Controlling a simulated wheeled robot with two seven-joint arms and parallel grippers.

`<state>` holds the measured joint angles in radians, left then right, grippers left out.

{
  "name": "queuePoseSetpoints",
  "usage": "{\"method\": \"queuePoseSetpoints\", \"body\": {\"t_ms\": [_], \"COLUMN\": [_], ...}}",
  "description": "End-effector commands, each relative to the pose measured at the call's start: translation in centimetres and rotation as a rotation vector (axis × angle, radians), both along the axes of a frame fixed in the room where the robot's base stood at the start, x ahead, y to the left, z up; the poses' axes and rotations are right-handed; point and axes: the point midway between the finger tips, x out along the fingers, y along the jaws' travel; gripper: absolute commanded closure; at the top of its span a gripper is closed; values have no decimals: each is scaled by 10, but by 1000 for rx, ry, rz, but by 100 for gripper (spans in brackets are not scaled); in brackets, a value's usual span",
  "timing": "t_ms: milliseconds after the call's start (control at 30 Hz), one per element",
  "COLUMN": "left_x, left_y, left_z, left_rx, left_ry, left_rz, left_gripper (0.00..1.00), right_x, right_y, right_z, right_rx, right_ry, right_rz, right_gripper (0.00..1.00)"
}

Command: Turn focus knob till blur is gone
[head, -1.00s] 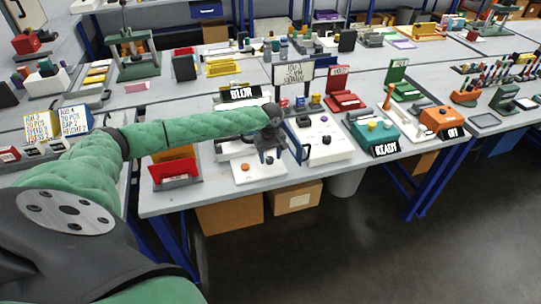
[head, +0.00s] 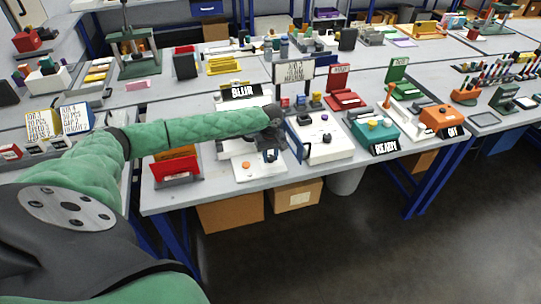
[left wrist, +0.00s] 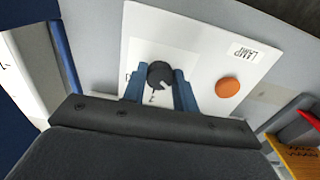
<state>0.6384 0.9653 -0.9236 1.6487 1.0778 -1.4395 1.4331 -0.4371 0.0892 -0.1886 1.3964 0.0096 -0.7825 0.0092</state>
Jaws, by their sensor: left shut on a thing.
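A black focus knob (left wrist: 160,74) with a pale pointer mark stands on a white panel (left wrist: 205,30) in the left wrist view. My left gripper (left wrist: 159,84) has its two blue fingers on either side of the knob, shut on it. In the head view my left gripper (head: 270,156) is over the right part of the same panel (head: 243,176) and hides the knob. A black sign behind the panel reads BLUR (head: 241,91). My right gripper is not in view.
An orange lamp button (head: 246,166) is on the panel to the left of my gripper. A white plotter bed (head: 325,150) stands close on the right. The table's front edge is near.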

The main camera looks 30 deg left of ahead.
Motion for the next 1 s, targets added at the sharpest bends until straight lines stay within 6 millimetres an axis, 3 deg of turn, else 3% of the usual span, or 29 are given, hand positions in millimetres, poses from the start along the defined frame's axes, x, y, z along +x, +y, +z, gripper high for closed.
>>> {"method": "queuePoseSetpoints", "body": {"t_ms": [500,1000], "left_x": [0,0], "left_y": [0,2], "left_z": [5,3], "left_rx": [-3,-1], "left_ry": [1,-1], "left_rz": [-394,-821], "left_gripper": [94,94], "right_x": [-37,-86], "right_y": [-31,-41], "right_z": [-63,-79], "right_rx": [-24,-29], "right_ry": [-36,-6], "right_rz": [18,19], "right_gripper": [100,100]}}
